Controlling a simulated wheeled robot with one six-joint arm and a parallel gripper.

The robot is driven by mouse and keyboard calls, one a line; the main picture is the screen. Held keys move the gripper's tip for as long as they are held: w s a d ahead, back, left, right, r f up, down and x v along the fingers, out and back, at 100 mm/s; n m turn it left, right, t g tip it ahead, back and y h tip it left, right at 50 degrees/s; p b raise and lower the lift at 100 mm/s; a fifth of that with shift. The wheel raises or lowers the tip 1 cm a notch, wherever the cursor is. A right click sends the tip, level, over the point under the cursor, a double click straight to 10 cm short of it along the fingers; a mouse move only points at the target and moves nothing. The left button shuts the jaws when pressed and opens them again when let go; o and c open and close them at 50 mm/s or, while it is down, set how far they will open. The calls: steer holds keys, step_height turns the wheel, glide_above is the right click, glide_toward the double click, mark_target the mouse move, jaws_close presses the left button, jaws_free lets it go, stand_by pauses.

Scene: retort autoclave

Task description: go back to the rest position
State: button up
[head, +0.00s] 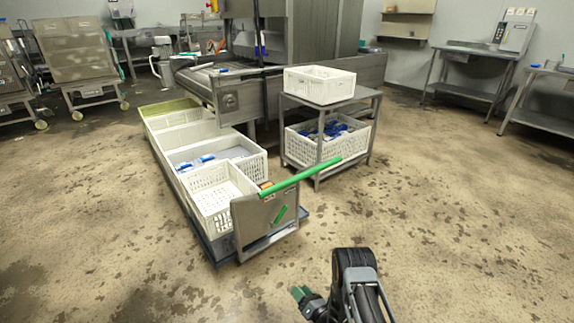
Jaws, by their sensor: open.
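My gripper (303,294) is at the bottom of the head view, at the end of my dark arm, above the bare floor. Its green-tipped fingers point left and look empty and apart. It is clear of the cart and the crates. The lower part of my arm is cut off by the bottom edge of the picture.
A long cart with a green handle (300,177) carries several white crates (212,203), one holding blue-and-white items. Right of it, a metal table (372,97) bears a white crate (320,81), with a fuller crate (300,149) below. The floor (460,215) at right is free.

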steer(key=w+d+r+m+g+h+p, duration=0.1)
steer(key=w+d+r+m+h+p, duration=0.3)
steer(key=r, duration=0.7)
steer(key=w+a+r+m+g+p, duration=0.1)
steer(key=w+r+m+p, duration=0.2)
steer(key=w+r+p, duration=0.5)
steer(key=s+d+r+m+g+h+p, duration=0.1)
steer(key=d+r+m+h+p, duration=0.2)
steer(key=r, duration=0.7)
steer(key=s+d+r+m+h+p, duration=0.15)
steer(key=r+m, duration=0.25)
steer(key=r, duration=0.7)
steer(key=s+d+r+m+g+h+p, duration=0.2)
steer(key=s+r+m+p, duration=0.25)
steer(key=r, duration=0.65)
steer(key=s+d+r+m+g+p, duration=0.1)
steer(key=s+r+m+g+p, duration=0.4)
steer(key=s+r+m+p, duration=0.8)
steer(key=s+r+m, duration=0.3)
steer(key=s+r, duration=0.7)
steer(key=s, duration=0.1)
steer(key=shift+d+r+g, duration=0.15)
steer(key=shift+d+g, duration=0.15)
steer(key=shift+m, duration=0.25)
